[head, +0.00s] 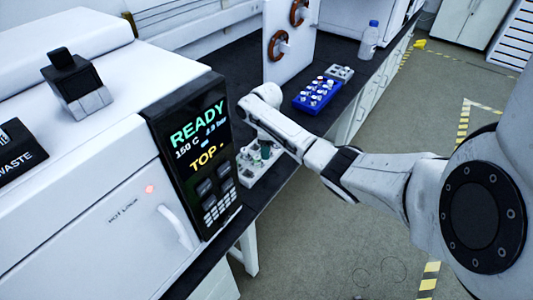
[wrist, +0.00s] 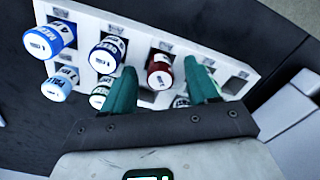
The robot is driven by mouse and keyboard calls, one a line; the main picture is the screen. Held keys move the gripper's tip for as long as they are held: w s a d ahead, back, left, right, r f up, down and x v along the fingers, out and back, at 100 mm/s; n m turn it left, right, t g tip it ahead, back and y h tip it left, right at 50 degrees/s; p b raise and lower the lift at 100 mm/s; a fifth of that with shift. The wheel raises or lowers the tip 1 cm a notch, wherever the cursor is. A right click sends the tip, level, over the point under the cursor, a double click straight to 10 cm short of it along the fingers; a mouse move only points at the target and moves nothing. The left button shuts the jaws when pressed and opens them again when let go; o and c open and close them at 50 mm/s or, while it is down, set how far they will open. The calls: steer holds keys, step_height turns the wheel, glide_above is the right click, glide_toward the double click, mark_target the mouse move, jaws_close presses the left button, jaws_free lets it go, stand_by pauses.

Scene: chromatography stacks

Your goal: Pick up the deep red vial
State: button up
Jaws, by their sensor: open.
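The deep red vial (wrist: 160,73) has a white cap end and stands in a slot of a white rack (wrist: 213,57) in the wrist view. My gripper (wrist: 159,68) is open, with one green finger to the left of the red vial and one to the right. The vial shows between the fingertips; I cannot tell whether either finger touches it. In the head view my gripper (head: 264,153) is low over the white rack (head: 246,178) on the dark bench, and the red vial cannot be made out there.
A dark blue vial (wrist: 106,55), a blue vial (wrist: 50,40) and a light blue vial (wrist: 60,83) stand left in the rack. Others are partly hidden by my gripper. The instrument with the READY screen (head: 196,145) is close on the left. A blue rack (head: 316,96) stands farther back.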

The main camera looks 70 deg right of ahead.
jaws_close()
stand_by(0.5)
